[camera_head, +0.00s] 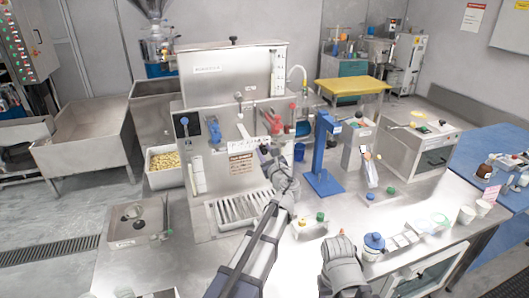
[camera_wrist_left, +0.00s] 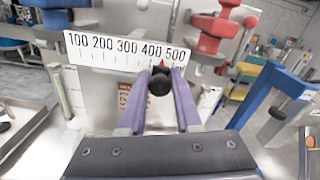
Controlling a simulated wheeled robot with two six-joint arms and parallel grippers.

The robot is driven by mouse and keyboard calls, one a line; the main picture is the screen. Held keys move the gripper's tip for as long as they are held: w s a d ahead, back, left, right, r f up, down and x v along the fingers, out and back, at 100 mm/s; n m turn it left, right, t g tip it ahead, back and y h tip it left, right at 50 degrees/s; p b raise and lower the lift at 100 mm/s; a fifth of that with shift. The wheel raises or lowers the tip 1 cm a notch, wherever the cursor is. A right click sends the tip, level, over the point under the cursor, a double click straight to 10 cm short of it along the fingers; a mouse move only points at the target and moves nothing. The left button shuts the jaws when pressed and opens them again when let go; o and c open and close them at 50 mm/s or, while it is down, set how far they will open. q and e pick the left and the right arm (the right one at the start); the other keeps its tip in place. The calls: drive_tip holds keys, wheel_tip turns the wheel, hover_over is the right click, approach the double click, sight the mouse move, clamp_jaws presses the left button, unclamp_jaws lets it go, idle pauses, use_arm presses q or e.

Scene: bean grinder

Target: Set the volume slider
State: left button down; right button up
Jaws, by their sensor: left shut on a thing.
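The volume slider's white scale (camera_wrist_left: 127,52) is marked 100 to 500 and fixed on the front of the steel machine. Its black round knob (camera_wrist_left: 159,84) is between the purple fingers of my left gripper (camera_wrist_left: 160,92), which is shut on it. A small red pointer (camera_wrist_left: 161,66) shows just above the knob, between the 400 and 500 marks. In the head view, my left gripper (camera_head: 268,152) reaches the machine front at the scale (camera_head: 247,145), and the knob is hidden there.
Red valves (camera_wrist_left: 215,32) sit above and right of the scale. A blue stand (camera_head: 323,155) rises close to the right of my left arm. A slatted drip tray (camera_head: 211,217) lies below. Small cups and a blue-lidded jar (camera_head: 374,242) stand at the front right.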

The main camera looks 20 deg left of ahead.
idle(0.8)
use_arm(q)
drive_tip(key=s+a, duration=0.1)
drive_tip(key=a, duration=0.1)
drive_tip(key=s+a, duration=0.3)
drive_tip(key=a, duration=0.1)
drive_tip(key=shift+s+a, duration=0.1)
drive_tip(key=shift+s, duration=0.05)
drive_tip(key=c, duration=0.6)
unclamp_jaws()
drive_tip(key=shift+s, duration=0.1)
approach(241, 150)
drive_tip(key=shift+s+d, duration=0.45)
drive_tip(key=shift+s, duration=0.1)
